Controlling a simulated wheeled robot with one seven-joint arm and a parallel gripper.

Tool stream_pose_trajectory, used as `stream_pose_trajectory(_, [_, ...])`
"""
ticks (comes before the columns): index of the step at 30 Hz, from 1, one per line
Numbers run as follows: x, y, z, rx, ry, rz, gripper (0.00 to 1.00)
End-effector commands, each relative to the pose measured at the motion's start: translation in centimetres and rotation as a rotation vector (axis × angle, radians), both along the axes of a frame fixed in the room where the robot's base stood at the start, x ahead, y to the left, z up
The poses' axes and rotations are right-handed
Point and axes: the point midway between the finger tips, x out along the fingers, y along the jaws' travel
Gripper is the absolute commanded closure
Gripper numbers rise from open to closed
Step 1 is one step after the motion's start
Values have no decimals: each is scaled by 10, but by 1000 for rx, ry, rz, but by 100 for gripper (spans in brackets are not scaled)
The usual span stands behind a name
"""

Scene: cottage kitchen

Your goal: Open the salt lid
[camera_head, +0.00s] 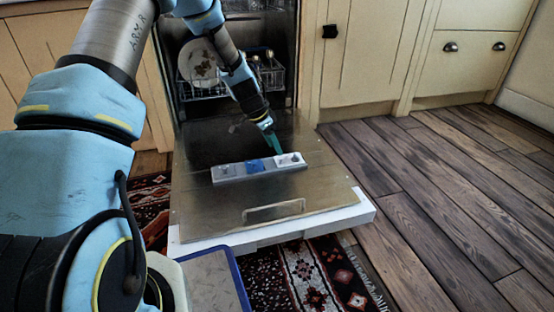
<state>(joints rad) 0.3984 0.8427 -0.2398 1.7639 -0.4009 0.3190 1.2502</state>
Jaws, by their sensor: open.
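The dishwasher door (215,208) lies folded down flat. A pale grey dispenser strip (236,171) is set across it, with a blue square piece (255,166) in the middle and a white piece (288,159) at the right end. A small dark mark shows on the white piece. No part can be told as the salt lid for certain at this size. My gripper (277,150) points down just above and behind the white piece, close to it. Its teal fingers are open and hold nothing visible. Whether they touch the strip cannot be told.
A lower rack (272,78) with a plate (198,62) sits inside the dishwasher behind my forearm. A handle slot (273,211) lies near the door's front edge. A patterned rug (318,275) lies in front. Wooden floor (440,190) is clear to the right, before cream cabinets (370,50).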

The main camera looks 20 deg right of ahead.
Motion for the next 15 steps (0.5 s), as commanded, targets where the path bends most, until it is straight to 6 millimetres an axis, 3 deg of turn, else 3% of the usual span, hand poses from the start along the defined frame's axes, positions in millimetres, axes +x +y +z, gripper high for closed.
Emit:
stream_pose_trajectory(1, [0,-4,-14,1,1,0,45])
stream_pose_trajectory(6, [2,-12,-33,1,-1,-1,45])
stream_pose_trajectory(15, [3,-16,-40,0,-1,0,45])
